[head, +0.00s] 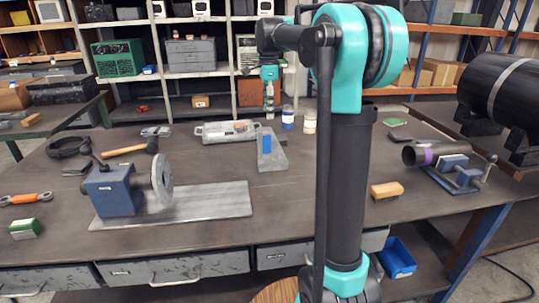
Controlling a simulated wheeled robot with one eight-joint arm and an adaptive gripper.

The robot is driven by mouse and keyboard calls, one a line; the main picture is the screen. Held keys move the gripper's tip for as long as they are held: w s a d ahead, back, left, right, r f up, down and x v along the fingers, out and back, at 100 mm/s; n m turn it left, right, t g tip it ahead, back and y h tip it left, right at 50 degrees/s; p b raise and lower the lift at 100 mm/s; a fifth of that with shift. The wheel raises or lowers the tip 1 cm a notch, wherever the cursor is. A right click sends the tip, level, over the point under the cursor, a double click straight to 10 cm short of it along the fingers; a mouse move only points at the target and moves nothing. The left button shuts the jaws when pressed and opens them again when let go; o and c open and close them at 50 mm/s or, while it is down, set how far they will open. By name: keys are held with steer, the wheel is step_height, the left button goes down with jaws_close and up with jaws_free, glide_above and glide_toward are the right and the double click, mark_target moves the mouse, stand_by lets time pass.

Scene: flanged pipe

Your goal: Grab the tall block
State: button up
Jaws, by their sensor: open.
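The likely tall block is a small upright blue block (266,144) on a grey plate (270,163) in the middle of the workbench, in the head view. My gripper (269,108) hangs pointing down at the end of my arm, above and behind the block in the picture. It is open and apart from the block. Its fingers are small and hard to make out against the shelves.
The workbench (215,160) holds a blue grinder-like machine (110,190) on a metal plate at left.

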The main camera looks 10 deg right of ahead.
mark_target(269, 129)
step_height(269, 129, down, 9)
steer(key=shift+d+f, duration=0.1)
steer(key=shift+w+d+f, duration=0.1)
steer(key=shift+d+f, duration=0.05)
steer(key=shift+f, duration=1.2)
steer(key=shift+w+d+f, duration=0.1)
steer(key=shift+d+f, duration=0.05)
steer(key=shift+f, duration=1.15)
steer(key=shift+c, duration=0.2)
jaws_close()
